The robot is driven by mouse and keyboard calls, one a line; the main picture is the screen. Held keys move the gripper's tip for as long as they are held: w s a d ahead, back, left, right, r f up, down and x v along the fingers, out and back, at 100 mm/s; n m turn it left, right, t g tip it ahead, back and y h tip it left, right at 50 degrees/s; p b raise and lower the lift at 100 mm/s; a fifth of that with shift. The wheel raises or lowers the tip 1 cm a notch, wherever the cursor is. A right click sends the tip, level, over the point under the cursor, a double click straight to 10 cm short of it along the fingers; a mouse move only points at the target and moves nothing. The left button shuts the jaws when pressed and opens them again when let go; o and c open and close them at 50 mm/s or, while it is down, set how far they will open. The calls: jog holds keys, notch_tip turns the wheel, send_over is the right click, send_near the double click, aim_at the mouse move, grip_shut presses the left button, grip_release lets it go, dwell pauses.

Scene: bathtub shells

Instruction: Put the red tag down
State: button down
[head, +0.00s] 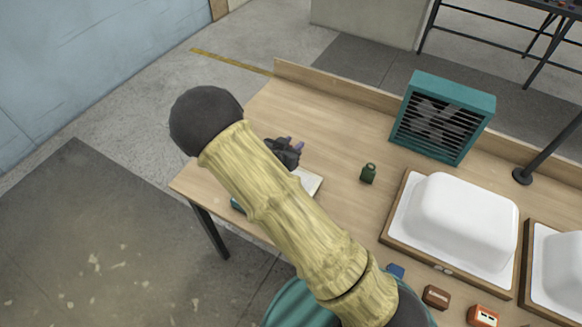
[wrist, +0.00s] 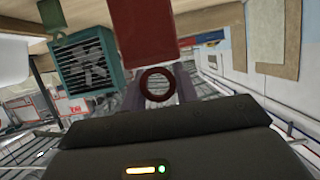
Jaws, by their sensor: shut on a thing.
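The red tag (wrist: 152,32) fills the top middle of the wrist view, a flat dark-red piece with a round ring (wrist: 157,72) at its lower end. My gripper (wrist: 160,98) is shut on the tag at the ring, between its two fingers. In the head view my gripper (head: 291,146) is over the left part of the wooden table (head: 330,130), with my arm crossing in front. The red tag cannot be made out in the head view. Whether it touches the table is not clear.
A green tag-like object (head: 368,173) stands mid-table. A teal fan box (head: 443,115) is at the back. White tub shells (head: 463,225) in wooden frames fill the right. A pale flat pad (head: 312,182) lies near my gripper. Small blocks (head: 436,297) line the front. Bare tabletop lies behind my gripper.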

jog(key=shift+f+p, duration=0.3)
jog(key=shift+f, duration=1.6)
jog(key=shift+f+p, duration=0.5)
jog(key=shift+f, duration=1.6)
jog(key=shift+f, duration=0.1)
jog(key=shift+f, duration=0.1)
jog(key=c, duration=1.1)
grip_release()
jog(key=shift+o, duration=0.2)
jog(key=shift+r, duration=0.2)
